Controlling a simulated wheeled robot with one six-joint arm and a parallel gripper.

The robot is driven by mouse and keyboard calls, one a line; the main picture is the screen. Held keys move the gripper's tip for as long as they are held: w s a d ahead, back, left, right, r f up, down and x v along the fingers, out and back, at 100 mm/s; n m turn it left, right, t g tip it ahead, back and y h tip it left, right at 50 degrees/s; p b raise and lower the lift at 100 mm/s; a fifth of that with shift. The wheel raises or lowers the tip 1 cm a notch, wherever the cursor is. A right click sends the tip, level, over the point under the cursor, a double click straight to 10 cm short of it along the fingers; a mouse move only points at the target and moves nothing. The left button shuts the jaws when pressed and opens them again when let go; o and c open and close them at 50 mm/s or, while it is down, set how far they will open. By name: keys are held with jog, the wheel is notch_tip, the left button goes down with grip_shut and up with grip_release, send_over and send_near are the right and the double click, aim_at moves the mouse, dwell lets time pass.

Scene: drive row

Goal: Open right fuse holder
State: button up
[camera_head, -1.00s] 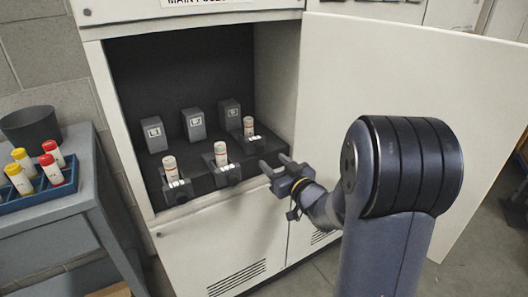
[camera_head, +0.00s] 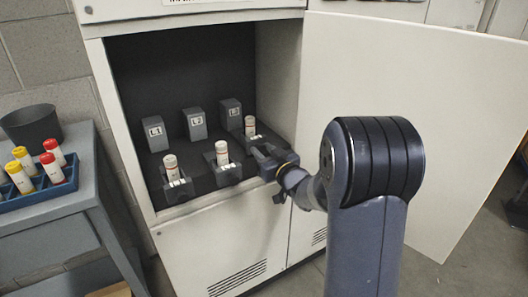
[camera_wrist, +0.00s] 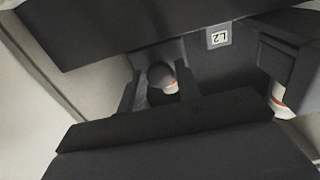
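The right fuse holder (camera_head: 234,113) is the rightmost of three dark holders in the open cabinet. A pale fuse with a reddish band (camera_head: 250,126) stands at its front. The holder's front end is partly hidden by my gripper (camera_head: 262,155), which is at its front right. In the wrist view the rounded end of a fuse (camera_wrist: 165,79) shows between two dark bars that look like my fingers (camera_wrist: 158,85). They are apart, so my gripper looks open. Contact with the holder cannot be told.
The middle holder (camera_head: 194,125) and left holder (camera_head: 155,134) stand to the left, with fuses at their fronts. The cabinet door (camera_head: 440,110) stands open at right. A blue rack (camera_head: 45,193) of red- and yellow-capped fuses and a dark cup (camera_head: 28,124) are on the side bench.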

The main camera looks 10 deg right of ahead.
grip_shut()
jog(key=v, duration=0.9)
jog(key=shift+b, duration=0.3)
jog(key=shift+o, duration=2)
grip_release()
jog(key=p+v, duration=0.1)
jog(key=v, duration=0.9)
jog(key=shift+s, duration=0.35)
